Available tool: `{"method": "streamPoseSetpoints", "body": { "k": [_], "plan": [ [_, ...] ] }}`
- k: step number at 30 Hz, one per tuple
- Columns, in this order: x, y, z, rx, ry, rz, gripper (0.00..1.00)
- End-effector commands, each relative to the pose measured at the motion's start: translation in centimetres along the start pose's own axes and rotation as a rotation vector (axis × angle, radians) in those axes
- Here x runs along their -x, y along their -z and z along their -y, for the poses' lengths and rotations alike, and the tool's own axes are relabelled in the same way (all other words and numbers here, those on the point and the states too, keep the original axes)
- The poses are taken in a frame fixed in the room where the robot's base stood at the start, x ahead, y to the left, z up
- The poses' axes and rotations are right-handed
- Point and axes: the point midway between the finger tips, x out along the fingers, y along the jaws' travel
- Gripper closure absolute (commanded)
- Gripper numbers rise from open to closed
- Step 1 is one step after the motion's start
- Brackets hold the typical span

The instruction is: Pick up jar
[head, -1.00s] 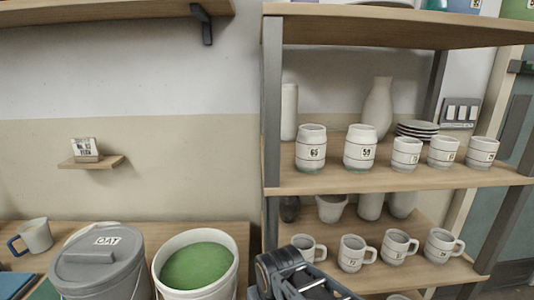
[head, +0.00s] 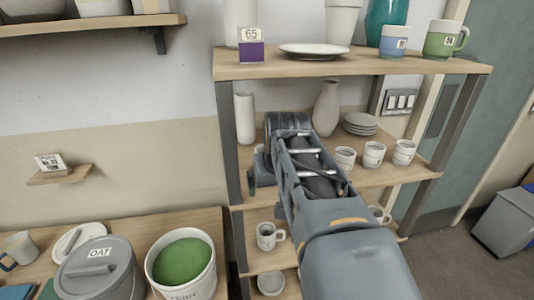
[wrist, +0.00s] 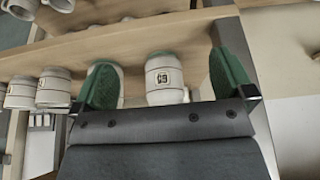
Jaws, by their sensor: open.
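A white banded jar (wrist: 165,82) with a small dark-framed number label shows between my fingers in the wrist view. It stands on the wooden shelf board (wrist: 140,45); its number is hard to read. My gripper (wrist: 164,62) is open, with one green-padded finger on each side of the jar and a visible gap to each.
White cups (head: 374,154) stand in a row to the right on the middle shelf. Behind are a tall vase (head: 327,108), a cylinder vase (head: 245,118) and stacked plates (head: 360,124). The top shelf (head: 400,66) is overhead. Mugs (head: 268,236) stand below.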

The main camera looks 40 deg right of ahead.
Motion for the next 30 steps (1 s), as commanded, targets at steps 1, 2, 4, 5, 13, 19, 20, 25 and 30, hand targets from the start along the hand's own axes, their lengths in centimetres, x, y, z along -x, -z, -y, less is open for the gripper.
{"method": "streamPoseSetpoints", "body": {
  "k": [1,2,4,5,13,19,20,25,30],
  "plan": [
    [0.9,0.7,-0.5,-0.013,-0.005,-0.002,0.00],
    [0.9,1.1,-0.7,-0.017,-0.007,-0.002,0.00],
    [0.8,2.2,-0.9,-0.021,-0.009,-0.003,0.00],
    [0.6,2.7,-0.9,-0.022,-0.009,-0.001,0.00],
    [-1.2,6.9,-1.1,-0.022,-0.010,-0.003,0.00],
    [-1.9,8.4,-1.1,-0.021,-0.010,-0.005,0.00],
    [-2.0,8.5,-1.1,-0.021,-0.010,-0.005,0.00],
    [-2.4,9.7,-1.1,-0.021,-0.010,-0.004,0.00],
    [-3.7,11.7,-1.1,-0.021,-0.010,-0.003,0.00]
  ]
}}
